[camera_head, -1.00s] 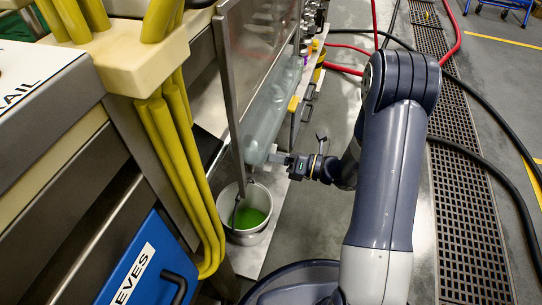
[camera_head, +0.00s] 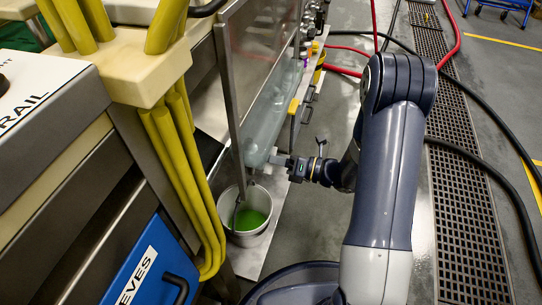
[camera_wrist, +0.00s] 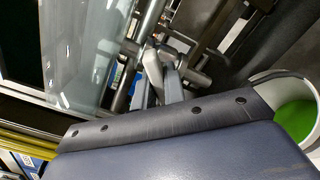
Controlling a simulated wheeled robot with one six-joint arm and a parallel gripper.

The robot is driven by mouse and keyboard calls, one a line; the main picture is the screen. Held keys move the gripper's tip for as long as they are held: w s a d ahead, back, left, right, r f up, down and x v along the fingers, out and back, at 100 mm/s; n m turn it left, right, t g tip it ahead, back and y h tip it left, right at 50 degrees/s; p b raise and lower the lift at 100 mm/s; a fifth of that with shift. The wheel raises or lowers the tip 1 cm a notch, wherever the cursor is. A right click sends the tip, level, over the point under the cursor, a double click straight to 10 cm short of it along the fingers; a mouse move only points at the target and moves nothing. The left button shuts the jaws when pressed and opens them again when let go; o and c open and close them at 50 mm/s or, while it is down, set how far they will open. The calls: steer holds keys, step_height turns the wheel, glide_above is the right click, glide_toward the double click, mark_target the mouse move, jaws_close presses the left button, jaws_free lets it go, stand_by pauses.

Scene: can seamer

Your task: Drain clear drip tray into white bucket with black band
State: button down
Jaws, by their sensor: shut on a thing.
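The clear drip tray (camera_head: 268,115) is a long see-through trough along the machine's side, with its near end low beside my gripper (camera_head: 284,160). A large clear panel also fills the upper left of the wrist view (camera_wrist: 85,55). The white bucket (camera_head: 238,238) stands below that near end and holds green liquid; its rim shows at the right of the wrist view (camera_wrist: 262,78). In the wrist view my gripper (camera_wrist: 163,80) is shut on a pale grey lever (camera_wrist: 153,68) beside metal pipework. The fingers hide part of it.
Yellow hoses (camera_head: 185,170) hang from the cream machine at the left, close to the bucket. A blue box (camera_head: 150,270) is at the lower left. A floor grate (camera_head: 460,200) and black and red hoses lie right of my arm.

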steer(key=m+p, duration=0.1)
steer(key=p, duration=0.1)
steer(key=m+p, duration=0.2)
steer(key=p, duration=0.1)
steer(key=shift+r+m+p, duration=0.25)
steer(key=shift+m+p, duration=0.05)
steer(key=shift+p, duration=0.05)
steer(key=m+p, duration=0.4)
steer(key=shift+f+m+p, duration=0.3)
steer(key=shift+f+m, duration=0.1)
steer(key=c, duration=1.5)
jaws_free()
steer(key=shift+d, duration=0.1)
steer(key=p+v, duration=0.1)
steer(key=v, duration=0.9)
steer(key=shift+s+d+p, duration=0.1)
steer(key=shift+d+p, duration=0.25)
